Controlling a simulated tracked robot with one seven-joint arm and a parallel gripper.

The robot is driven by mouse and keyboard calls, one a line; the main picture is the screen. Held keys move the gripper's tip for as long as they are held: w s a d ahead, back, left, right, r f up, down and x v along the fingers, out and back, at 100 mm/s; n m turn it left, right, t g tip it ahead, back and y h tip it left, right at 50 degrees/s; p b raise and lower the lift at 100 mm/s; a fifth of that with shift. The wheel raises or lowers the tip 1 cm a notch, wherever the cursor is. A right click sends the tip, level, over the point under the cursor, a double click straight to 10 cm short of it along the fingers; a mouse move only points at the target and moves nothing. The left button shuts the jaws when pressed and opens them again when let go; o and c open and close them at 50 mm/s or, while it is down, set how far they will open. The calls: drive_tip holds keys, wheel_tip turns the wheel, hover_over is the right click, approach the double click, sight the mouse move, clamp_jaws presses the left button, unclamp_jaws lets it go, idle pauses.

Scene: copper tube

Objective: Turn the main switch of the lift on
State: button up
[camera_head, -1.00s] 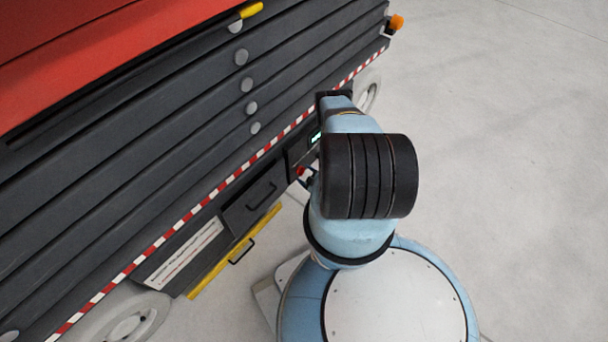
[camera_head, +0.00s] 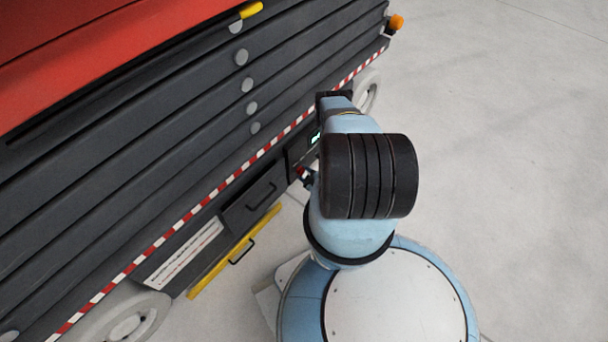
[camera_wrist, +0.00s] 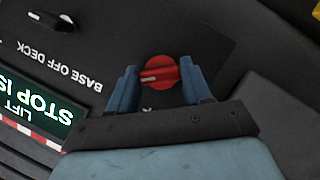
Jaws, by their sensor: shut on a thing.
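The lift's main switch is a red rotary knob (camera_wrist: 159,74) with a white mark, on a dark panel in the wrist view. The mark points left and slightly down. My gripper (camera_wrist: 158,67) has its two blue fingers on either side of the knob, shut on it. The lift (camera_head: 150,150) fills the left of the head view, with its panel beside my arm. There, a small bit of red (camera_head: 301,170) shows by my gripper, which is mostly hidden behind my arm.
A black selector (camera_wrist: 52,20) marked BASE OFF DECK and a lit green display (camera_wrist: 38,112) reading LIFT STOP IS, partly cut off, are nearby. A drawer (camera_head: 255,200) and yellow bar (camera_head: 228,258) lie below the panel. Floor (camera_head: 510,150) on the right is clear.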

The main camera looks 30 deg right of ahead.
drive_tip(key=shift+a, duration=0.1)
drive_tip(key=shift+c, duration=0.4)
drive_tip(key=shift+s+m+g+y, duration=0.1)
drive_tip(key=shift+m+g+y, duration=0.2)
drive_tip(key=shift+m, duration=0.2)
drive_tip(key=o, duration=1)
drive_tip(key=shift+o, duration=0.2)
drive_tip(key=v, duration=1.3)
drive_tip(key=shift+s, duration=0.35)
